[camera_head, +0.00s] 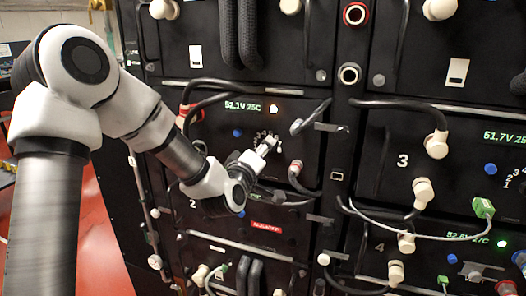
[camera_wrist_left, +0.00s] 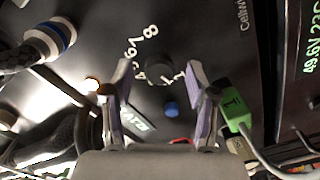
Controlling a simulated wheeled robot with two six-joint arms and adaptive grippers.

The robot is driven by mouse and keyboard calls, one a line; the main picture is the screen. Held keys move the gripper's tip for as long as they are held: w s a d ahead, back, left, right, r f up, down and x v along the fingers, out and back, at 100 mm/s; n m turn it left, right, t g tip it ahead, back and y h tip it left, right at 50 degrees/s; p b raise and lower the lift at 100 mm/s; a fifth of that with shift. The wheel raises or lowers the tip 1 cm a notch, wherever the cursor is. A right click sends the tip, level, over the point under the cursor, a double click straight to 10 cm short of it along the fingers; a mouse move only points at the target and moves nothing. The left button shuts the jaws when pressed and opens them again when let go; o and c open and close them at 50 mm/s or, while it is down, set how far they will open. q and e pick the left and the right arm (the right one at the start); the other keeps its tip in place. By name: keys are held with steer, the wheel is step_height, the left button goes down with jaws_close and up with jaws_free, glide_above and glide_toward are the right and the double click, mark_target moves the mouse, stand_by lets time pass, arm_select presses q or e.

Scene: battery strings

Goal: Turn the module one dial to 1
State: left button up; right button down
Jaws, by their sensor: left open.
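The module one dial (camera_wrist_left: 160,70) is a dark round knob on a black panel in the left wrist view, with white numbers curving around it. I cannot read its setting. My left gripper (camera_wrist_left: 158,80) is open, its two purple-grey fingers on either side of the dial; I cannot tell whether they touch it. In the head view my left gripper (camera_head: 266,147) reaches up to the number ring on the panel (camera_head: 215,125) whose display reads 52.1V 25C. The gripper hides the dial there. My right gripper is not in view.
A blue button (camera_wrist_left: 171,109) sits close to the dial, between the fingers. A green plug (camera_wrist_left: 235,110) with a pale cable is near the right finger. Module 3 (camera_head: 402,160) stands to the right.

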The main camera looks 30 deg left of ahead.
arm_select(q)
steer(key=v, duration=0.6)
steer(key=shift+s, duration=0.3)
steer(key=shift+d+f, duration=0.1)
steer(key=shift+d, duration=0.05)
